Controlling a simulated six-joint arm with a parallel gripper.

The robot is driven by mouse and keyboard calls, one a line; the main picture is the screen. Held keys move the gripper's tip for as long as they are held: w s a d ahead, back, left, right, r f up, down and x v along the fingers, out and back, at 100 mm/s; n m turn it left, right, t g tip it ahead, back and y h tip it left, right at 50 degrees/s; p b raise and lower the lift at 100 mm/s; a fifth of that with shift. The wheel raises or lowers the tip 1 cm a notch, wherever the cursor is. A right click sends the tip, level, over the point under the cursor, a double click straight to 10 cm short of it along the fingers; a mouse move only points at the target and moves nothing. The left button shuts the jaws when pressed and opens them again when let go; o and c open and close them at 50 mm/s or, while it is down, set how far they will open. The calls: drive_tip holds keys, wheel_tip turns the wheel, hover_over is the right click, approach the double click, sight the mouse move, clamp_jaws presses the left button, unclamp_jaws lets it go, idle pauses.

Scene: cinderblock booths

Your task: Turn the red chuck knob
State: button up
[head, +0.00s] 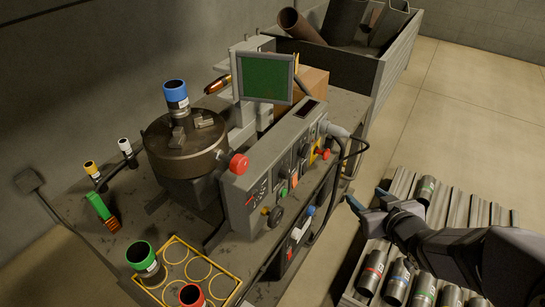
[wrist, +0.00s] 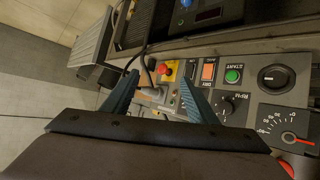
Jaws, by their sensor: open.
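The red chuck knob (head: 238,164) sticks out at the near left end of the grey control box, beside the round chuck (head: 185,145). A red piece (wrist: 287,168) at the lower right edge of the wrist view may be the same knob, mostly cut off. My gripper (head: 366,198) is open and empty in the head view, to the right of the control box and well apart from the knob. Its two fingers (wrist: 158,88) frame part of the control panel in the wrist view. A blue-banded cylinder (head: 176,98) stands upright on the chuck.
The control box (head: 270,165) carries a red emergency stop (head: 322,153), dials and buttons. A cable loops off its right end. A yellow rack (head: 228,285) and green- and red-topped cylinders stand at the front. A slatted pallet (head: 470,212) with several cylinders lies beneath my arm.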

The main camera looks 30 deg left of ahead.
drive_tip(key=s+a+r+n+y, duration=0.2)
drive_tip(key=a+r+y, duration=0.1)
drive_tip(key=a, duration=0.3)
drive_tip(key=n+g+y+p, duration=0.2)
drive_tip(key=n+g+y, duration=0.4)
drive_tip(key=g+y, duration=0.25)
approach(244, 167)
drive_tip(key=a, duration=0.4)
drive_tip(key=shift+g+h, duration=0.35)
drive_tip(key=shift+h, duration=0.1)
drive_tip(key=shift+w+a+r+p, duration=0.15)
drive_tip(key=shift+a+p, duration=0.15)
drive_tip(key=shift+a, duration=0.85)
drive_tip(key=shift+a+r+p, duration=0.15)
drive_tip(key=shift+a+p, duration=0.15)
drive_tip(key=shift+a, duration=0.85)
drive_tip(key=shift+w+a+r+p, duration=0.15)
drive_tip(key=shift+a+p, duration=0.15)
drive_tip(key=shift+a, duration=0.85)
drive_tip(key=c, duration=1.1)
